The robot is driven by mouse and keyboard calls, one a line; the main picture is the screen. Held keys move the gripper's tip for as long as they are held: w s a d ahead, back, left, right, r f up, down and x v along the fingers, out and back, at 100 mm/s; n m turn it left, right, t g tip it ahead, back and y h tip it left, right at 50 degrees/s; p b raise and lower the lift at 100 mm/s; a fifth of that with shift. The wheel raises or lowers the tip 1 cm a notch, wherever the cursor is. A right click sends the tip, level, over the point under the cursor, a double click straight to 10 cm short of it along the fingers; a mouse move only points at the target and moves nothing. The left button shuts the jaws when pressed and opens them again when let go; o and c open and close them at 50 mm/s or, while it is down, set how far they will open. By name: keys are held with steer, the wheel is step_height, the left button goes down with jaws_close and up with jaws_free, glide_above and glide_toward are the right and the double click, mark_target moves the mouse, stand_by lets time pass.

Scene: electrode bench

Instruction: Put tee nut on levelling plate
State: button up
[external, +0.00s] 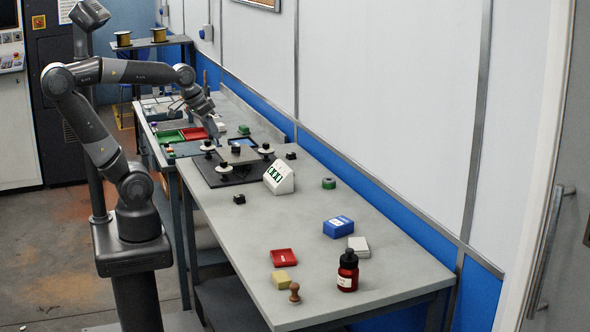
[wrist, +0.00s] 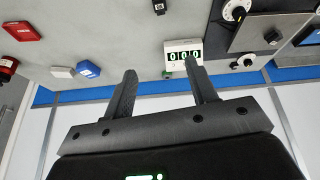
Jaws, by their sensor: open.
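The levelling plate appears to be the dark base (external: 222,180) with white-and-black corner knobs and a raised grey plate (external: 240,157). It shows at the upper right of the wrist view (wrist: 218,38). I cannot tell which small black piece is the tee nut. One black piece (external: 239,198) lies on the bench in front of the base, and also at the top of the wrist view (wrist: 159,7). Another black piece (external: 291,155) lies behind the base, near the wall. My gripper (wrist: 160,68) is open and empty, above the bench near the plate's far left side in the external view.
A white display box (external: 280,178) stands at the base's right edge, with a green ring (external: 328,183) beyond. Red and green trays (external: 193,133) are at the left. The bench middle is clear.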

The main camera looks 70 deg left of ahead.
steer(key=shift+m+t, duration=0.3)
steer(key=shift+m, duration=0.5)
steer(key=s, duration=0.1)
steer(key=s+d+f, duration=0.1)
steer(key=s+d, duration=0.1)
steer(key=shift+s+d+f, duration=0.2)
steer(key=shift+s+f, duration=0.05)
steer(key=shift+f, duration=0.15)
